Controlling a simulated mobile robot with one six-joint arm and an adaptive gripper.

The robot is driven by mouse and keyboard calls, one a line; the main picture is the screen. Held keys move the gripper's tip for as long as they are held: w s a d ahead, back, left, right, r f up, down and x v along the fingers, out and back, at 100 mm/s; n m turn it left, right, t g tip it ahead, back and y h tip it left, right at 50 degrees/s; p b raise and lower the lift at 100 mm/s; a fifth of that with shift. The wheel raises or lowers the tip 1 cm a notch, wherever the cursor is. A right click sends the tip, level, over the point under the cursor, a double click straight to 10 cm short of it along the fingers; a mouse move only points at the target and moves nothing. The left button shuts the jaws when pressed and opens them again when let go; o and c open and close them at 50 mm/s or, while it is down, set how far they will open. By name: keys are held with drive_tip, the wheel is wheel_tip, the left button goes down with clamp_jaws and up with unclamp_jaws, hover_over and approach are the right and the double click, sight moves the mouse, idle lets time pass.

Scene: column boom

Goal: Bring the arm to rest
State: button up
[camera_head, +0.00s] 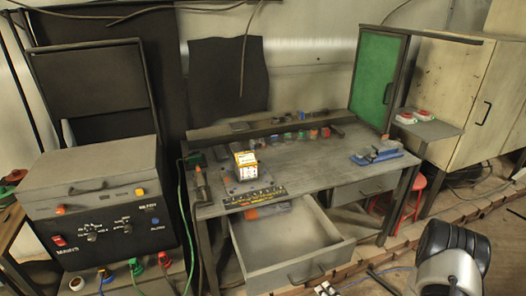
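Part of my arm (452,252), a black and pale-grey rounded link, shows at the lower right. I cannot make out my gripper in this view, so its fingers and anything in them are not shown. The arm part stands in front of the floor, to the right of the open drawer (290,252) and apart from the workbench (310,165) in the picture.
The drawer juts out from the workbench front. A yellow-white box (245,165) and a blue tool (376,155) lie on the bench. A grey machine (95,200) stands left. A red stool (408,195) and pale cabinet (450,95) are right.

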drive_tip(key=w+d+r+n+g+h, duration=0.2)
drive_tip(key=w+r+n, duration=0.1)
drive_tip(key=r, duration=0.5)
drive_tip(key=w+d+r+n+g+h, duration=0.2)
drive_tip(key=d+r+n+h, duration=0.15)
drive_tip(key=r, duration=0.45)
drive_tip(key=s+a+r+n+g, duration=0.25)
drive_tip(key=s+r, duration=0.45)
drive_tip(key=r, duration=0.4)
drive_tip(key=s+a+r+n+g, duration=0.1)
drive_tip(key=s+a+r, duration=0.3)
drive_tip(key=s, duration=0.6)
drive_tip(key=s+a+r+n+g, duration=0.1)
drive_tip(key=s+a+r, duration=0.3)
drive_tip(key=s, duration=0.6)
drive_tip(key=shift+s+a+r+n+y, duration=0.25)
drive_tip(key=shift+a+n+y, duration=0.2)
drive_tip(key=shift+a, duration=0.7)
